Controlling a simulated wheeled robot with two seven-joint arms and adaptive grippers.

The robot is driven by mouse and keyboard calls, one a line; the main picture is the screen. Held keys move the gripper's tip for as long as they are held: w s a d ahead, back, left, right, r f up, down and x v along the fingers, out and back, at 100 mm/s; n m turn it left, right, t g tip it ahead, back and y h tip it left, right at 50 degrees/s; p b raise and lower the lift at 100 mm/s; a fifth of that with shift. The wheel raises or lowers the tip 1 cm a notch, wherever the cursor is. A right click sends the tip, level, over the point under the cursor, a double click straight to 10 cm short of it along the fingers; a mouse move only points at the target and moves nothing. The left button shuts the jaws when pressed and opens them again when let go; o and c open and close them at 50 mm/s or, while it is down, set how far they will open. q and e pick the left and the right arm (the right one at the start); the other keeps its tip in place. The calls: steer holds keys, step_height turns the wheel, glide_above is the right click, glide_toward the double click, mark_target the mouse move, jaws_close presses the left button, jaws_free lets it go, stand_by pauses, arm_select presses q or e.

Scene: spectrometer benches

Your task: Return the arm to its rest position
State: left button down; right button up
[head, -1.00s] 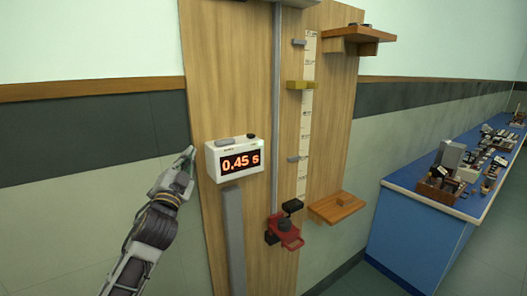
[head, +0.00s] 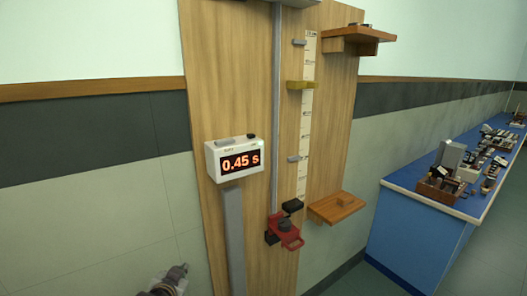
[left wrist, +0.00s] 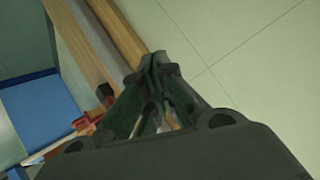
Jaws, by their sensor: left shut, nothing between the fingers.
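My left arm shows only at the bottom edge of the head view, where a grey part of it (head: 168,282) is cut off by the frame. My left gripper (left wrist: 155,62) shows in the left wrist view, with its dark fingers together and nothing between them. It points toward the tiled wall and the edge of the wooden board, apart from both as far as I can tell. My right gripper is in neither view.
The tall wooden board (head: 225,100) carries a timer (head: 235,160) reading 0.45 s, a scale strip (head: 306,110), a red clamp (head: 287,232) and small shelves (head: 337,207). A blue bench (head: 415,225) with several instruments stands at the right.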

arm_select(q)
steer(key=s+d+f+n+g+h, duration=0.1)
steer(key=s+f+g, duration=0.3)
steer(key=s+f, duration=0.5)
steer(key=s+d+f+n+g+h, duration=0.1)
steer(key=s+f+g, duration=0.35)
steer(key=s, duration=0.75)
steer(key=s+f+g, duration=0.1)
steer(key=s+f, duration=0.2)
steer(key=f, duration=3.1)
steer(key=s+a+f, duration=0.2)
steer(key=s+f, duration=0.7)
steer(key=s, duration=0.2)
steer(key=s+a+f+g, duration=0.1)
steer(key=s+a+f, duration=0.1)
steer(key=s+f, duration=0.7)
steer(key=shift+s+f+m+y, duration=0.3)
steer(key=shift+s+m, duration=0.1)
steer(key=shift+s, duration=0.65)
